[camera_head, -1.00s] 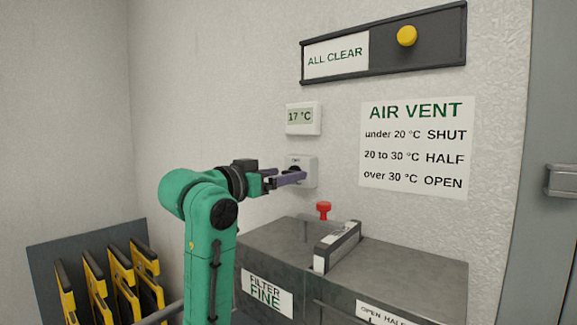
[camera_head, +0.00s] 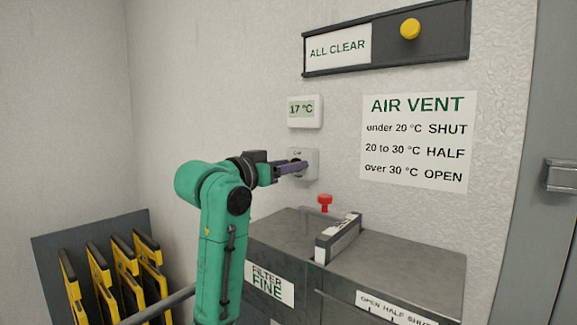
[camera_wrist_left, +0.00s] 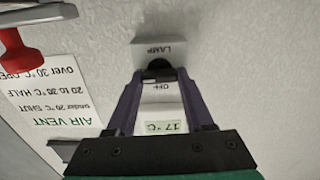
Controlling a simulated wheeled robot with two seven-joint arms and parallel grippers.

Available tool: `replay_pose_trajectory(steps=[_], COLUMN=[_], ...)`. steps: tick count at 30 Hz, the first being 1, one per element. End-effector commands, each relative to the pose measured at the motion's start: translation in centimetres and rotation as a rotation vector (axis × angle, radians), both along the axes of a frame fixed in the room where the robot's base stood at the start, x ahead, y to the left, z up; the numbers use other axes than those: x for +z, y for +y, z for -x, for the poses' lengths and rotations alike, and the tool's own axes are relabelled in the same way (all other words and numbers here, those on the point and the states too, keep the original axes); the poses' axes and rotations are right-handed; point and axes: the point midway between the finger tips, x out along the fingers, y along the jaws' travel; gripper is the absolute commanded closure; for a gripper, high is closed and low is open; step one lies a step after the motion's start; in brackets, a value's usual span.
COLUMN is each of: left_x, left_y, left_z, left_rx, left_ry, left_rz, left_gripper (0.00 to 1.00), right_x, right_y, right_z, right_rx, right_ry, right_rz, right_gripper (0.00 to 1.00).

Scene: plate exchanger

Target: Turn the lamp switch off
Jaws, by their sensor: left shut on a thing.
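The lamp switch (camera_head: 311,158) is a small white plate on the wall with a black knob, below the 17 °C display. In the left wrist view, which is upside down, the switch plate (camera_wrist_left: 153,52) reads LAMP, with OFF on the opposite side of the black knob (camera_wrist_left: 158,68). My left gripper (camera_head: 304,166) is at the switch, its purple fingers reaching the knob from both sides and shut on it. The fingers (camera_wrist_left: 157,76) hide part of the knob, and I cannot tell which way it points. My right gripper is not in view.
The 17 °C display (camera_head: 304,111) is just above the switch. Below stands a grey metal cabinet (camera_head: 410,260) with a red knob (camera_head: 325,201) and a raised filter handle. An AIR VENT sign (camera_head: 418,140) is to the right. A rack of yellow-black plates (camera_head: 125,265) stands at lower left.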

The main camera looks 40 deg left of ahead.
Motion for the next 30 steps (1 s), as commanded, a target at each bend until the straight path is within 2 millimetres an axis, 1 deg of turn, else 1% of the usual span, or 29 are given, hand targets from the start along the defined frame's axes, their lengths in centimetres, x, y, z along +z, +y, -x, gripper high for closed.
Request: replay_pose_trajectory(steps=[5, 11, 30], left_x=[0.1, 0.2, 0.1], left_y=[0.1, 0.1, 0.4], left_z=[0.0, 0.0, 0.0], left_rx=[0.000, 0.001, 0.001], left_ry=[-0.003, -0.006, -0.019], left_rz=[0.087, 0.244, 0.853], left_gripper=[1.00, 1.00, 1.00], right_x=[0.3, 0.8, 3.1], right_y=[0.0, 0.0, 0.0], right_z=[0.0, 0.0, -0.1], right_rx=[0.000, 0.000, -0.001], right_ry=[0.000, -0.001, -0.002], right_rz=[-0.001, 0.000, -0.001], right_gripper=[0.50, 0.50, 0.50])
